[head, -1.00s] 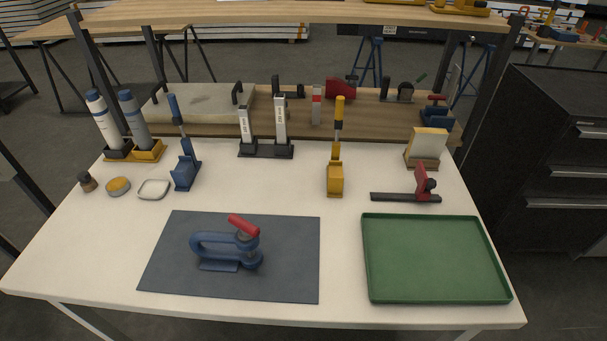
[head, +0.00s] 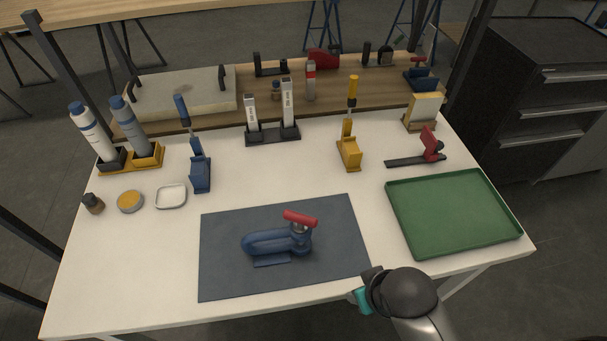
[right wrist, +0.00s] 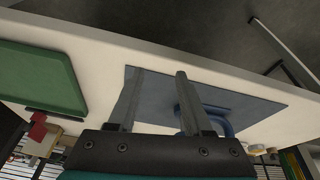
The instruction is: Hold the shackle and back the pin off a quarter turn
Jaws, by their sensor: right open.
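The blue shackle (head: 268,243) lies on a dark grey mat (head: 225,275) near the table's front, with its bow to the left. Its pin has a red handle (head: 300,218) at the right end. My right gripper (head: 366,284) is at the table's front edge, right of the mat and apart from the shackle. In the right wrist view the right gripper (right wrist: 155,100) is open and empty, and the shackle (right wrist: 215,122) shows partly hidden behind one finger. My left gripper is not in view.
A green tray (head: 455,247) lies to the right. Behind stand a yellow-handled tool (head: 349,150), a blue tool (head: 199,170), a red clamp (head: 430,146), bottles (head: 95,135) and small dishes (head: 171,197).

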